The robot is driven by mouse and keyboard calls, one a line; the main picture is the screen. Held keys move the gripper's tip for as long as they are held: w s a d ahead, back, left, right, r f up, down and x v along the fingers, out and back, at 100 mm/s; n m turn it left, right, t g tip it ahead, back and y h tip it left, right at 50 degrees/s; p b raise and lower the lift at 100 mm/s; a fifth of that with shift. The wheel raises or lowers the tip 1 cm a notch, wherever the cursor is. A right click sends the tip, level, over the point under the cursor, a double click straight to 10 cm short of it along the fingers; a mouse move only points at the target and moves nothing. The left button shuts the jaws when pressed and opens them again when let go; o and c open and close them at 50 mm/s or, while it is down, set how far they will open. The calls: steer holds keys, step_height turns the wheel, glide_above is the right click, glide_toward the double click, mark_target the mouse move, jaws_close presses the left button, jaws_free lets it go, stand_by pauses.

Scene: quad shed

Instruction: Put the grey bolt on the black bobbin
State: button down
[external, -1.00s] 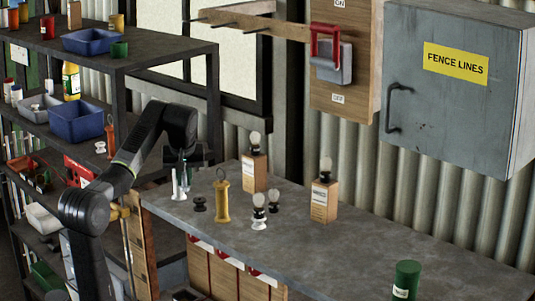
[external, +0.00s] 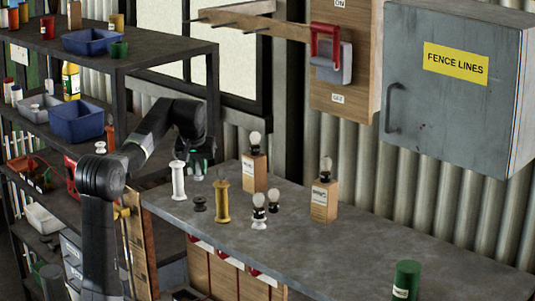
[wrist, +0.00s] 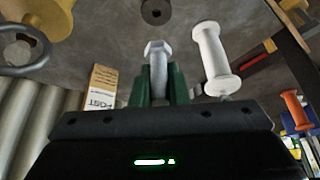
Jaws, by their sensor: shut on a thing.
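My gripper (wrist: 158,88) is shut on the grey bolt (wrist: 157,60), whose hex head sticks out past the green fingertips in the wrist view. In the external view my gripper (external: 197,168) hangs above the left end of the bench, with the bolt hard to make out. The black bobbin (external: 200,204) stands on the bench in front of and below my gripper, between the white handle and the yellow handle. It also shows at the top edge of the wrist view (wrist: 155,12), apart from the bolt.
The white handle (external: 179,183) stands close to the left of my gripper, and the yellow handle (external: 222,204) is to the right. Bulb-topped wooden blocks (external: 254,172) and small bulb-topped pieces (external: 259,212) stand farther right. The bench (external: 380,240) is largely clear towards the right.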

mark_target(199, 179)
steer(key=shift+f, duration=3.05)
steer(key=shift+f, duration=0.15)
steer(key=c, duration=1.4)
jaws_free()
steer(key=shift+s+r, duration=0.1)
steer(key=shift+r, duration=0.4)
steer(key=v, duration=1.1)
